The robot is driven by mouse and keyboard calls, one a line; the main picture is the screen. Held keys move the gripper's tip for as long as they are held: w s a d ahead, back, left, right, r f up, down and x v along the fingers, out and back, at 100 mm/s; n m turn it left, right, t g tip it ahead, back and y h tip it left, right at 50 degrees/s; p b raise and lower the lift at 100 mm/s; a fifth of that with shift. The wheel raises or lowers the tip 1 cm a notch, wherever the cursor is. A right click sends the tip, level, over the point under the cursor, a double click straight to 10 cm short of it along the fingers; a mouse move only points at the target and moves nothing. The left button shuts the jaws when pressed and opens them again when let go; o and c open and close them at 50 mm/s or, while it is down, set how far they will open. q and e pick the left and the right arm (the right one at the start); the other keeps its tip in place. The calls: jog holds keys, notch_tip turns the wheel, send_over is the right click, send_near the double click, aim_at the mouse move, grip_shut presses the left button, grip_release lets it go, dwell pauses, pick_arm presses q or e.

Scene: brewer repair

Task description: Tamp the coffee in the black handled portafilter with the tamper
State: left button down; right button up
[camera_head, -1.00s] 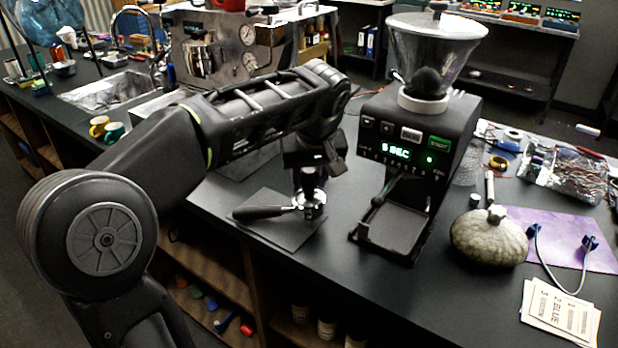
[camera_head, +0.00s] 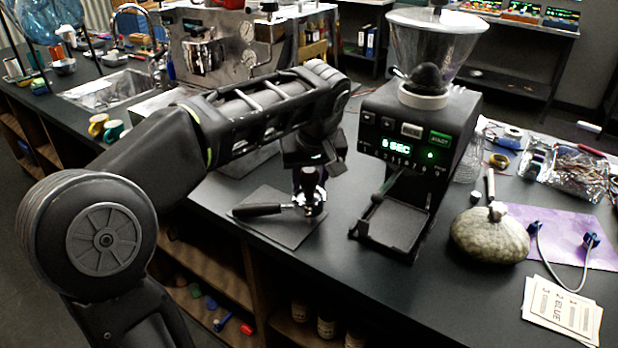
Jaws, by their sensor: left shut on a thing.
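The black handled portafilter (camera_head: 262,210) lies on a dark square mat (camera_head: 285,230) near the counter's front edge, its handle pointing left. My left gripper (camera_head: 309,187) comes down from above over the portafilter's basket. It is shut on the tamper (camera_head: 312,204), which is mostly hidden by the fingers, with only a small shiny part showing at the basket. The coffee inside the basket is hidden, so I cannot tell how far down the tamper sits. My right gripper is not in view.
A coffee grinder (camera_head: 420,130) stands just right of the mat. A brewer (camera_head: 225,50) and a sink (camera_head: 105,90) are behind my arm. A grey-green rounded object (camera_head: 488,235), a purple mat (camera_head: 570,232) and cards (camera_head: 560,310) lie at the right.

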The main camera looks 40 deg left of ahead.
pick_arm(q)
jog(key=shift+s+f, duration=0.1)
jog(key=shift+f, duration=0.05)
jog(key=shift+r+p, duration=3.2)
jog(key=shift+r, duration=0.9)
